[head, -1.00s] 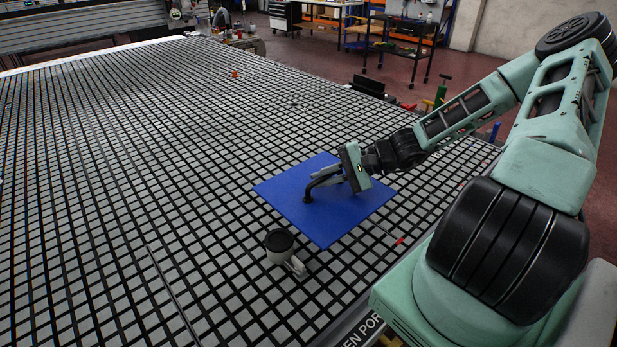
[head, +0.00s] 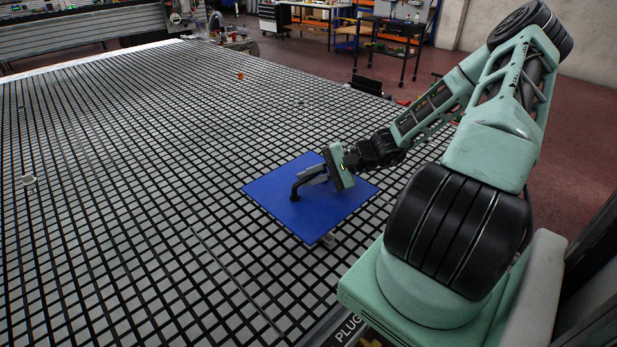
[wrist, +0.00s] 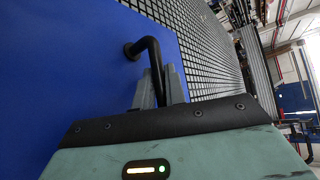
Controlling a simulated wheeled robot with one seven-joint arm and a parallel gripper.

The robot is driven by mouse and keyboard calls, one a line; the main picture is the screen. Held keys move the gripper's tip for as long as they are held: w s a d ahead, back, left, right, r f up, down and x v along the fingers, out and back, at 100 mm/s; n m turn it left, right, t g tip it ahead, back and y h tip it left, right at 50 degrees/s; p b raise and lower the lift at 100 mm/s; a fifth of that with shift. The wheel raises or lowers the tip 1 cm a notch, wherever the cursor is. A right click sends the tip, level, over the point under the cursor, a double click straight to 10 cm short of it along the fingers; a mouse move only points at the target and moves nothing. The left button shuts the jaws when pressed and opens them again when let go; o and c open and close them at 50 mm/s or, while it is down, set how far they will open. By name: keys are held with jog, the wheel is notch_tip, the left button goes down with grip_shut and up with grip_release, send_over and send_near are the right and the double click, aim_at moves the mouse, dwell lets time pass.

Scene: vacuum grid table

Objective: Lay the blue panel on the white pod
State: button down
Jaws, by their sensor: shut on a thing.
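The blue panel (head: 275,190) is a flat square with a black bent handle (head: 295,190) on top. My gripper (head: 304,178) is shut on that handle. In the wrist view the grey fingers (wrist: 160,88) close on the black handle (wrist: 152,62), and the panel (wrist: 70,70) spreads below and to the left. A small whitish piece, apparently the white pod (head: 329,240), shows under the panel's near corner; the rest is hidden by the panel. I cannot tell whether the panel touches it.
The black-and-grey grid table (head: 130,240) is mostly bare. A small whitish object (head: 28,181) stands at the far left and a small orange one (head: 240,76) at the back. A black cart (head: 395,45) stands beyond the table.

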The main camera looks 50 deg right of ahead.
aim_at(369, 186)
jog(key=shift+f+b, duration=2.75)
jog(key=shift+f, duration=1.05)
jog(key=shift+f+b, duration=0.4)
jog(key=shift+f, duration=0.25)
jog(key=c, duration=1.4)
grip_release()
jog(key=shift+o, duration=0.2)
jog(key=shift+s, duration=0.1)
jog(key=b+v, duration=0.3)
jog(key=v, duration=1.4)
jog(key=shift+d+r, duration=0.15)
